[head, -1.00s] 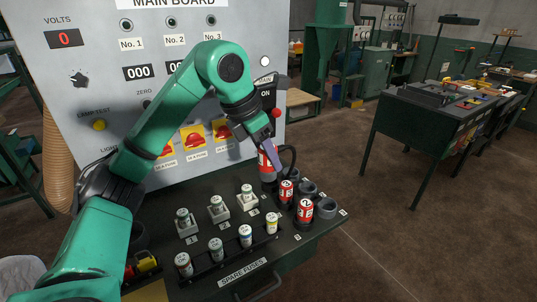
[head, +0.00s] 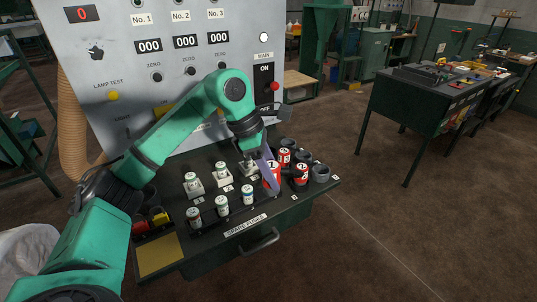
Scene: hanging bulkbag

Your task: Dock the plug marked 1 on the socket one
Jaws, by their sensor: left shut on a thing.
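My left gripper (head: 267,168) reaches over the dark bench from the left, fingers pointing down. It is shut on a red plug (head: 273,180) with a dark base, low over the bench's right part. The purple-grey finger hides part of the plug, and I cannot read its number surely. Two other red plugs stand just right of it, one at the back (head: 284,156) and one in front (head: 301,172). Grey ring-shaped sockets show beside them, one at the back (head: 304,157) and one at the right (head: 320,174). Their labels are too small to read. My right gripper is not in view.
White-topped fuses on pale blocks (head: 193,185) and a front row of spare fuses (head: 221,205) stand left of the held plug. The main board (head: 110,60) rises behind. A yellow pad (head: 160,254) lies at the bench's left.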

